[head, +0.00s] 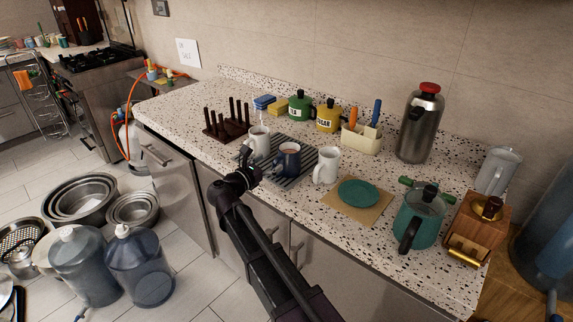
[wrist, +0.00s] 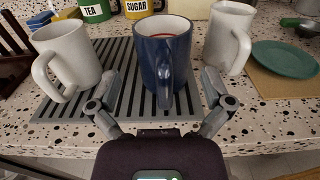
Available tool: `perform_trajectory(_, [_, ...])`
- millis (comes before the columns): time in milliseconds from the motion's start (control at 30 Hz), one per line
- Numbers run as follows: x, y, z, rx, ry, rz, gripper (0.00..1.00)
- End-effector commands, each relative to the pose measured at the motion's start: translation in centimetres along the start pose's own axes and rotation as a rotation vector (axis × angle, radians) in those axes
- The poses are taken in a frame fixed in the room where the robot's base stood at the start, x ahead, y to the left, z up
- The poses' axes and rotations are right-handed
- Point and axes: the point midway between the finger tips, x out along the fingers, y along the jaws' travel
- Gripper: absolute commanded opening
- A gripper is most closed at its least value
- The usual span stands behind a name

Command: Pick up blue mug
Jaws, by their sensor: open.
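The blue mug (head: 287,159) stands upright on a grey striped mat (head: 303,178) on the speckled counter, between two white mugs. In the wrist view the blue mug (wrist: 165,55) is in the middle, its handle facing me and its inside partly showing reddish. My gripper (wrist: 160,97) is open, with one finger on each side of the handle and lower body in that view. I cannot tell whether the fingers touch the mug. In the head view my gripper (head: 246,162) is at the counter's front edge, left of and in front of the mug.
One white mug (wrist: 65,60) stands close on the left and another (wrist: 228,38) close on the right. Behind are a green tea canister (head: 299,105) and a yellow sugar canister (head: 327,116). A teal plate (head: 358,193) lies on a tan mat to the right.

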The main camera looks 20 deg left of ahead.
Motion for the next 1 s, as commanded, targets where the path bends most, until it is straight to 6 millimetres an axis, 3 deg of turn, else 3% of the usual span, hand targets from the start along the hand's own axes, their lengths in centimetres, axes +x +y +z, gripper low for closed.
perform_trajectory(533, [4.8,-0.3,-0.3,0.0,0.0,-0.001,1.0])
perform_trajectory(1000, [5.2,-0.3,-0.3,0.0,0.0,0.0,1.0])
